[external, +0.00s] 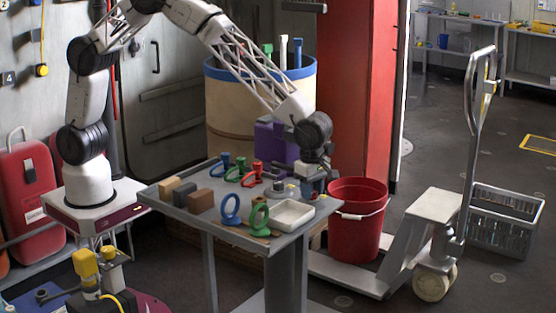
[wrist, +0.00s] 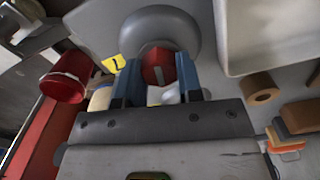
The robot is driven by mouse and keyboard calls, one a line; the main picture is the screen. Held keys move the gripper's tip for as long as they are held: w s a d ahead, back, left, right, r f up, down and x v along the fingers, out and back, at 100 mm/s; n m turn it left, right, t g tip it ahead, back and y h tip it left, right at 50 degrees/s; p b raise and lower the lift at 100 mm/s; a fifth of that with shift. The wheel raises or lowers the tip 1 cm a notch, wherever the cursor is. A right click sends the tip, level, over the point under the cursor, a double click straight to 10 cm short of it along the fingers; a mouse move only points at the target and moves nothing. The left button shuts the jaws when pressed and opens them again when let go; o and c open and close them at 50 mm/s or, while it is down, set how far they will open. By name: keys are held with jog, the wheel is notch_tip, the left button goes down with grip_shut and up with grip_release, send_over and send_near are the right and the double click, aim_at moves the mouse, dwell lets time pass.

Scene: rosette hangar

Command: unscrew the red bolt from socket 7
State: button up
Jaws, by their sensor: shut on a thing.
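My gripper (external: 314,184) is low over the right end of the grey table (external: 165,205). In the wrist view its two blue fingers (wrist: 158,82) are shut on the red bolt (wrist: 157,66), whose red head with a pale slot shows between them. A round grey socket (wrist: 160,28) lies right behind the bolt, and a yellow tag (wrist: 118,63) with a dark digit is beside it. I cannot tell how deep the bolt sits in the socket. In the external view the bolt is hidden by my gripper.
A white tray (external: 291,215) lies close to my gripper. Blue ring-handled (external: 231,210) and green ring-handled (external: 259,217) pieces stand at the front, several blocks (external: 201,201) at left, red pieces (external: 252,172) behind. A red bucket (external: 357,222) stands right of the table.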

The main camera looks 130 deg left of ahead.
jog(key=shift+n, duration=1.7)
jog(key=o, duration=1.1)
jog(key=shift+r, duration=2)
